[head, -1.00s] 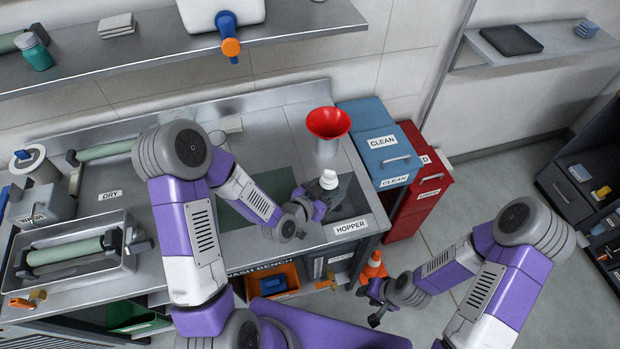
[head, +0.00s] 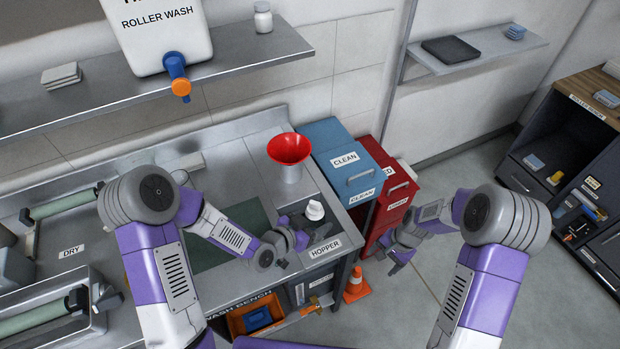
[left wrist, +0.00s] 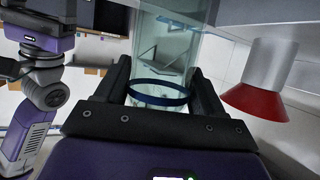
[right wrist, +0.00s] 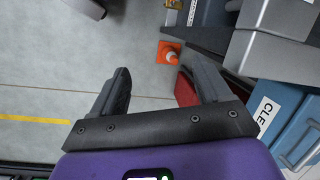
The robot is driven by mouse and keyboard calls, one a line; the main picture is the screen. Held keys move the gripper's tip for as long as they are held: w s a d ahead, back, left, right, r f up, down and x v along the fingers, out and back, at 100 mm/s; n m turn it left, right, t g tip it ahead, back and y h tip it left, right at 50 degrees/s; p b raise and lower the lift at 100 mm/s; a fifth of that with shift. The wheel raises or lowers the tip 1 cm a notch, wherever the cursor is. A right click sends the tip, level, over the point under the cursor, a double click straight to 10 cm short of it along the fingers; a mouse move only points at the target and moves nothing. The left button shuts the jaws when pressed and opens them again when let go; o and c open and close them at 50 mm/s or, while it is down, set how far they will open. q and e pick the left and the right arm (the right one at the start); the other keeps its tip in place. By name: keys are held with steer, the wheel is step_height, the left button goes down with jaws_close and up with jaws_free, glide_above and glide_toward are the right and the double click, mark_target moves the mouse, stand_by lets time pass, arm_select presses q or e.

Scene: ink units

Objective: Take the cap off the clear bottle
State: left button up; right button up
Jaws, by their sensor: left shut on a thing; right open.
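The white cap (head: 315,210) sits on top of the clear bottle, above the right end of the wash bench near the HOPPER label. My left gripper (head: 303,236) is shut on the bottle's body, which is mostly hidden in the head view. In the left wrist view the clear bottle (left wrist: 172,50) stands between the fingers, with a dark blue ring round it. The cap cannot be made out there. My right gripper (head: 397,258) is open and empty, right of the bench in front of the red cabinet. Its fingers (right wrist: 155,88) show bare floor between them in the right wrist view.
A red funnel (head: 290,150) stands behind the bottle. The blue CLEAN cabinet (head: 335,150) and the red cabinet (head: 388,205) stand right of the bench. An orange cone (head: 357,285) is on the floor below. Another white-capped bottle (head: 263,18) stands on the wall shelf.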

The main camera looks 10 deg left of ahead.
steer(key=w+r+m, duration=0.1)
steer(key=w+r, duration=0.4)
steer(key=r, duration=0.2)
steer(key=n+t+h, duration=0.2)
steer(key=n+h, duration=0.1)
steer(key=n, duration=0.3)
glide_toward(312, 202)
steer(key=f, duration=0.7)
steer(key=w+f, duration=0.1)
steer(key=f, duration=0.3)
steer(key=shift+w+d, duration=0.1)
steer(key=c, duration=1.2)
